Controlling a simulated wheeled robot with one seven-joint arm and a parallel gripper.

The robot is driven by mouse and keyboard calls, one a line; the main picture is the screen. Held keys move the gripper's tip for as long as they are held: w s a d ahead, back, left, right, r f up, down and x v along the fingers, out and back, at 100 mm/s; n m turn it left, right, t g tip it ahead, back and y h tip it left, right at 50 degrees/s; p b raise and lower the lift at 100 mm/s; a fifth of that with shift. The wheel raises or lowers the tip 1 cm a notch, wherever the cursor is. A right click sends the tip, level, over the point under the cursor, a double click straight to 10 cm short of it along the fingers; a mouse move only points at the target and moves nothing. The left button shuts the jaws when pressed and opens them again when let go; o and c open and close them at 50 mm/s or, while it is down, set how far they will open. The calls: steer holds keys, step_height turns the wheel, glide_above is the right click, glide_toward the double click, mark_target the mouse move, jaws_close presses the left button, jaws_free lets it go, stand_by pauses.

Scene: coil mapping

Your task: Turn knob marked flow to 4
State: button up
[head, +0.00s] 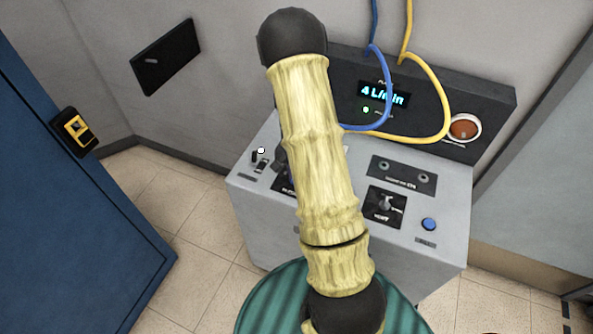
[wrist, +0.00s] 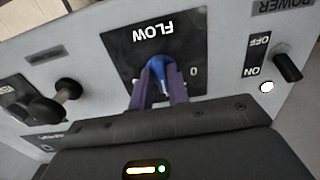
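The blue flow knob (wrist: 157,72) sits on a black plate marked FLOW (wrist: 190,38), which is upside down in the wrist view. My gripper (wrist: 160,74) has its two purple fingers on either side of the knob, and they appear closed on it. A 0 mark shows to the right of the knob; other marks are hidden.
A power switch (wrist: 287,66) with ON and OFF labels stands beside the flow plate. Blue (head: 388,85) and yellow (head: 440,90) hoses hang before the panel.

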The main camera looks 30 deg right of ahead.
steer(key=shift+o, duration=1.3)
steer(key=shift+w, duration=0.1)
steer(key=shift+r, duration=0.15)
steer(key=shift+d+r, duration=0.1)
steer(key=shift+r, duration=0.2)
step_height(320, 180, up, 17)
steer(key=shift+f+b, duration=0.2)
steer(key=shift+b, duration=0.1)
